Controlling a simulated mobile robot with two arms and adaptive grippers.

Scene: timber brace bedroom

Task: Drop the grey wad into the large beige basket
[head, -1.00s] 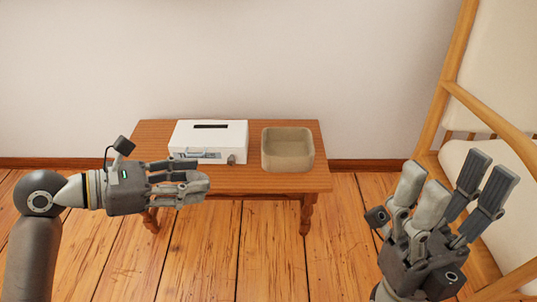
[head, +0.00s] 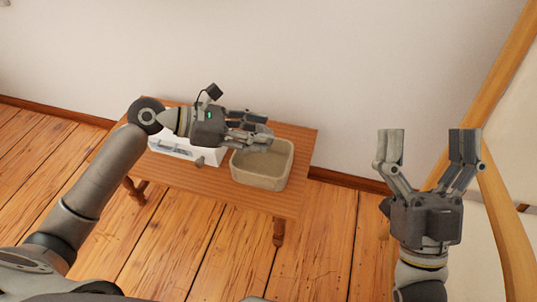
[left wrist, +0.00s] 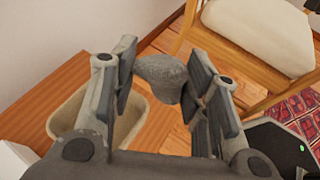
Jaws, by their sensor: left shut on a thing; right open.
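The grey wad (left wrist: 160,76) is a rough, rounded lump. In the left wrist view it sits between the fingertips of my left gripper (left wrist: 157,85), which is shut on it. In the head view my left gripper (head: 266,138) is over the back part of the large beige basket (head: 260,176), and I cannot make out the wad there. The basket is open-topped with rounded corners and stands on the wooden table; it also shows at the left in the left wrist view (left wrist: 72,116). My right gripper (head: 428,137) is open and empty, pointing up at the right.
A white box (head: 205,152) stands on the wooden table (head: 226,191), left of the basket and partly hidden by my left arm. A small grey thing (head: 199,161) is at its front. A wood-framed chair (head: 511,220) stands at the right. The floor before the table is clear.

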